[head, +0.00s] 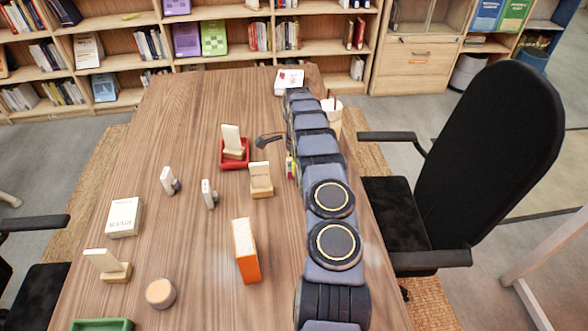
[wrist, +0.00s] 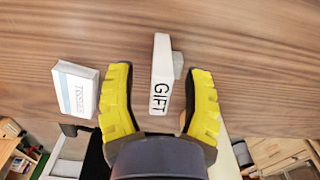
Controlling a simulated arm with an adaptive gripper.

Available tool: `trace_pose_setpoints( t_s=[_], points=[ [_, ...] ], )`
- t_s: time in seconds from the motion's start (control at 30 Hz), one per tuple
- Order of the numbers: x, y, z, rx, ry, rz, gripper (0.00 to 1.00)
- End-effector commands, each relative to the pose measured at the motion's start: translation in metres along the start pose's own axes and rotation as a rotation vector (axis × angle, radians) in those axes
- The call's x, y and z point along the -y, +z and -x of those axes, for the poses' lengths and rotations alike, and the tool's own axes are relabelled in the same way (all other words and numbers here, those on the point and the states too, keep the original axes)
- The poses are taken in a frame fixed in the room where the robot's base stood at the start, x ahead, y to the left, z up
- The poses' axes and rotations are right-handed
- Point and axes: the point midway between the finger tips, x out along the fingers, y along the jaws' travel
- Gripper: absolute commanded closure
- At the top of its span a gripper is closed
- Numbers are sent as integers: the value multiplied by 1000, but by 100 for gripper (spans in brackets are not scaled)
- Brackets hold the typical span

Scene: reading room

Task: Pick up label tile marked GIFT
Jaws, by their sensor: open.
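The label tile marked GIFT (wrist: 160,82) stands in the wrist view as a white slab with black letters. A grey piece (wrist: 178,65) sits against its side. My gripper (wrist: 160,88) is open, with one yellow finger on each side of the tile. Gaps show between the fingers and the tile, and nothing is held. In the head view my own arm hides most of the gripper, and I cannot pick out the GIFT lettering. Two small pale tiles with grey backs, one on the left (head: 167,178) and one nearer the middle (head: 208,194), stand on the table there.
A white lettered box (wrist: 78,88) lies left of my gripper in the wrist view. A black chair (head: 490,170) is at the right.

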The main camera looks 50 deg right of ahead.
Motion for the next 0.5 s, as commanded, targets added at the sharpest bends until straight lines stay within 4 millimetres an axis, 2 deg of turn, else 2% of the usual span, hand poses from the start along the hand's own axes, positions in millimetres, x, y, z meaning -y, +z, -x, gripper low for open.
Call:
trace_pose_setpoints(
  t_s=[0.27, 0.4, 0.5],
  points=[
    [0, 0, -4, 0, 0, 1, 50],
    [0, 0, -4, 0, 0, 1, 100],
    [0, 0, -4, 0, 0, 1, 100]
  ],
)
